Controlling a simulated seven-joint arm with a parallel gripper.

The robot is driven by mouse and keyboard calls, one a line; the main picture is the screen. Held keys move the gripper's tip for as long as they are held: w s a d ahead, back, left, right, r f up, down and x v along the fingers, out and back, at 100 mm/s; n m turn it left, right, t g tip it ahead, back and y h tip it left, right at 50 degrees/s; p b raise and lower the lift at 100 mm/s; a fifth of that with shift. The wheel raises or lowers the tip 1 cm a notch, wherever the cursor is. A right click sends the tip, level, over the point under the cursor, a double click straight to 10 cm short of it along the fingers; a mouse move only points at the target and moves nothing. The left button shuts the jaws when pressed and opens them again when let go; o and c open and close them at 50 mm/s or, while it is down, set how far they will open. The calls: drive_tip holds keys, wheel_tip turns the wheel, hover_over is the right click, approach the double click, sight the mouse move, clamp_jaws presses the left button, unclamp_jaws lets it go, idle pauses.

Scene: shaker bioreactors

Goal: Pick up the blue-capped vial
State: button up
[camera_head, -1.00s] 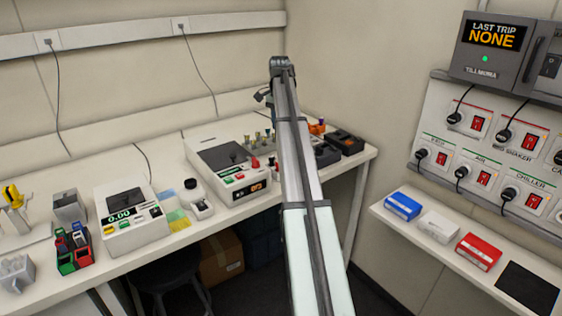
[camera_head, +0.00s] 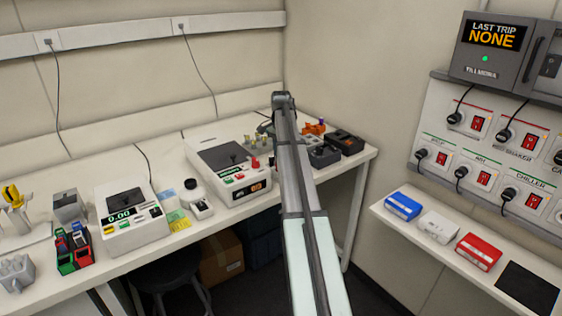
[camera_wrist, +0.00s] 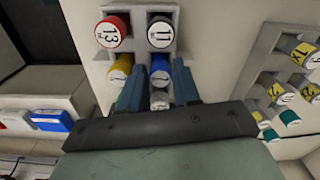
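The blue-capped vial (camera_wrist: 160,72) stands in a grey rack (camera_wrist: 138,8), seen from above in the wrist view. My gripper (camera_wrist: 158,70) is open, with one blue finger on each side of this vial. I cannot tell whether the fingers touch it. A red-capped vial (camera_wrist: 113,30) and a black-capped vial (camera_wrist: 161,33) are beyond the fingertips. A yellow-capped vial (camera_wrist: 121,67) is partly hidden by the left finger. A pale-capped vial (camera_wrist: 160,100) is nearer my palm. In the head view my arm hides the gripper and the vial.
Another grey rack (camera_wrist: 262,60) with several labelled vials stands at the right in the wrist view. In the head view, a white shaker unit (camera_head: 222,165) is left of my arm, and an orange item (camera_head: 313,128) and dark boxes (camera_head: 345,141) are right of it.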

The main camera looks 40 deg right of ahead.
drive_tip(key=shift+f, duration=0.6)
drive_tip(key=c, duration=0.4)
drive_tip(key=shift+r, duration=0.15)
drive_tip(key=shift+c, duration=0.2)
wheel_tip(320, 180, up, 10)
drive_tip(key=shift+f, duration=0.1)
